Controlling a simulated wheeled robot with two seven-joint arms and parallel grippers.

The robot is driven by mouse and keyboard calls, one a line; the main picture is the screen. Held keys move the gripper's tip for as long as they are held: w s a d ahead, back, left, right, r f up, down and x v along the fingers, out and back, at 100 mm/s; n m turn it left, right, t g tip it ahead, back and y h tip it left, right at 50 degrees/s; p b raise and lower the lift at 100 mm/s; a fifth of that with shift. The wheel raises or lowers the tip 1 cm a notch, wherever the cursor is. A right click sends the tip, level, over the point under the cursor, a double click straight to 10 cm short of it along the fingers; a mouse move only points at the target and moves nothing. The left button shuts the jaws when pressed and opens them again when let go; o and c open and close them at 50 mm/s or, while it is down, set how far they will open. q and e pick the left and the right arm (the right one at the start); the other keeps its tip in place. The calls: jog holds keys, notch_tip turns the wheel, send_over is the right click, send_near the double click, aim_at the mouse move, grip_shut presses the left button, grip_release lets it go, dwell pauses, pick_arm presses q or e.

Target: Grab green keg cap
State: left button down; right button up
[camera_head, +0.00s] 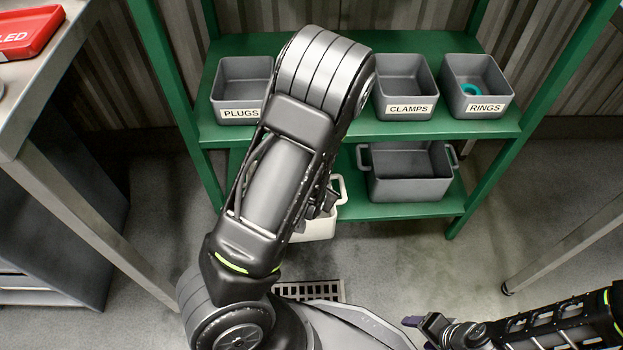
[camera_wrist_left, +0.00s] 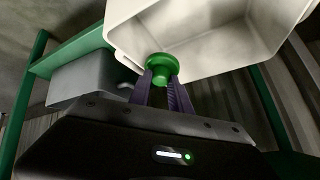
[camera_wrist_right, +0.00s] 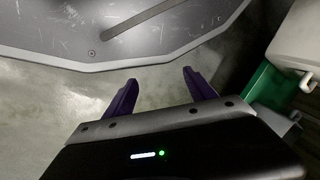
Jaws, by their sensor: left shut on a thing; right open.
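The green keg cap (camera_wrist_left: 162,65) is between the purple fingertips of my left gripper (camera_wrist_left: 160,82) in the left wrist view. The gripper is shut on it. The cap shows in front of the white bin (camera_wrist_left: 205,38); I cannot tell if it touches the bin. In the head view my left arm hides the cap and left fingertips, and part of the white bin (camera_head: 318,230) shows beside the arm. My right gripper (camera_wrist_right: 160,80) is open and empty over the floor in the right wrist view. Its purple fingers show at the lower right of the head view (camera_head: 412,322).
A green shelf (camera_head: 440,50) holds grey bins labelled PLUGS (camera_head: 240,90), CLAMPS (camera_head: 404,88) and RINGS (camera_head: 478,86). A grey handled bin (camera_head: 408,174) is on its lower level. A table (camera_head: 60,70) with a red tray (camera_head: 30,32) stands left. Open floor lies in front.

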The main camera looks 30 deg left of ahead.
pick_arm(q)
jog(key=s+d+r+h+p, duration=0.1)
jog(key=s+d+p, duration=0.3)
jog(key=d, duration=0.4)
jog(key=s+d+n+g+h+p, duration=0.1)
jog(key=s+d+p, duration=0.2)
jog(key=d, duration=0.6)
jog(key=shift+s+r+g+h+p, duration=0.3)
jog(key=shift+s+r+h+p, duration=0.1)
jog(key=shift+s, duration=0.15)
pick_arm(e)
notch_tip(320, 180, up, 8)
jog(key=s+a, duration=0.1)
jog(key=s, duration=0.1)
jog(key=shift+a, duration=0.35)
jog(key=shift+f, duration=0.1)
